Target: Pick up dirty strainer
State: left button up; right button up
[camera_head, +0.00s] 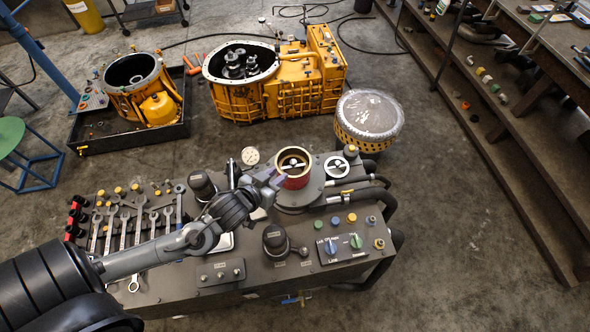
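A short red and brass cylinder (294,169) stands upright on a round dark base on the grey bench, with a pale cross-shaped piece inside its open top. It may be or hold the dirty strainer; I cannot tell for sure. My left gripper (272,178) is just left of this cylinder, its fingertips close to the cylinder's left side. Whether they touch it is not clear. The fingers are small and partly hidden by the wrist, so their opening cannot be told. My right gripper is out of view.
The grey bench (200,287) carries wrenches (126,226) at left, a gauge (250,156), dark knobs and a button panel (350,243). Hoses (386,201) curve along its right side. Yellow housings (310,75) and a film-covered yellow drum (368,118) stand behind. Shelving is at right.

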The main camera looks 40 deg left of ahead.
aim_at(292, 163)
pick_arm(q)
jog(key=shift+r+p+x, duration=0.15)
jog(key=shift+p+x, duration=0.1)
jog(key=shift+x, duration=1.85)
jog(key=shift+r+p+x, duration=0.15)
jog(key=shift+p+x, duration=0.1)
jog(key=shift+x, duration=1.9)
jog(key=shift+w, duration=0.1)
grip_shut()
